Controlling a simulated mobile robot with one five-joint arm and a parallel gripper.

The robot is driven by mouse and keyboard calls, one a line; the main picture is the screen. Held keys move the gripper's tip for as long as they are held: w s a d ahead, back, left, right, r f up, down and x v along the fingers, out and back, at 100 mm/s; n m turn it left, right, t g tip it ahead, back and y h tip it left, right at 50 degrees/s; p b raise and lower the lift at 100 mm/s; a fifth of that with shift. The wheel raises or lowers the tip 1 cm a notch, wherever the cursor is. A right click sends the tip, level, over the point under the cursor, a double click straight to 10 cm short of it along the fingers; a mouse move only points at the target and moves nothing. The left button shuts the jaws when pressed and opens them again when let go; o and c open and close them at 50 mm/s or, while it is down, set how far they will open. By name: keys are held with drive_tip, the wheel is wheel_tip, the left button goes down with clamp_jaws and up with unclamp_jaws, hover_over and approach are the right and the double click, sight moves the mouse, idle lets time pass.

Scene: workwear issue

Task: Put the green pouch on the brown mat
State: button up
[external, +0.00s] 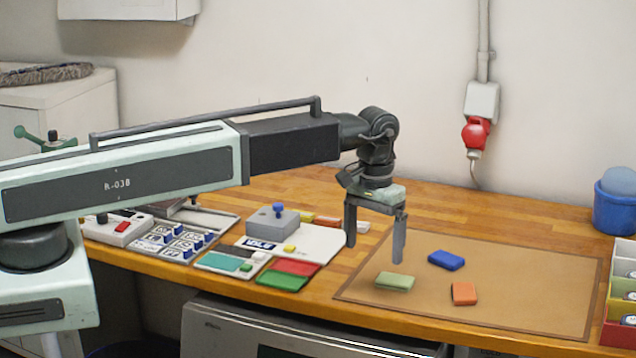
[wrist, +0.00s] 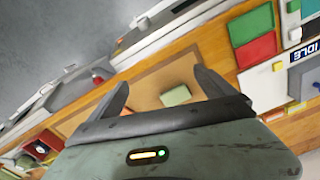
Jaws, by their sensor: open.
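The light green pouch (external: 395,282) lies flat on the brown mat (external: 530,295), near the mat's left front corner. In the wrist view the pouch (wrist: 176,96) shows on the mat (wrist: 148,84), between the lines of my fingers. My gripper (external: 375,254) is open and empty, with its fingers pointing down, above the mat's left part and apart from the pouch. Its spread fingers also show in the wrist view (wrist: 160,77). A blue pouch (external: 446,260) and an orange pouch (external: 464,294) also lie on the mat.
Left of the mat are a grey box with a blue knob (external: 272,220), red (external: 297,267) and green (external: 283,281) pads and a keyed panel (external: 172,240). A bin with coloured compartments (external: 620,300) and a blue tub (external: 614,208) stand at the right. The mat's right part is clear.

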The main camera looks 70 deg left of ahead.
drive_tip(key=s+d+m, duration=0.3)
drive_tip(key=s+d, duration=0.1)
drive_tip(key=s, duration=0.3)
drive_tip(key=s+d+m, duration=0.2)
drive_tip(key=s+d, duration=0.1)
drive_tip(key=s, duration=0.5)
drive_tip(key=shift+d+m, duration=0.4)
wheel_tip(320, 180, down, 8)
drive_tip(key=b, duration=0.8)
drive_tip(key=shift+f, duration=0.2)
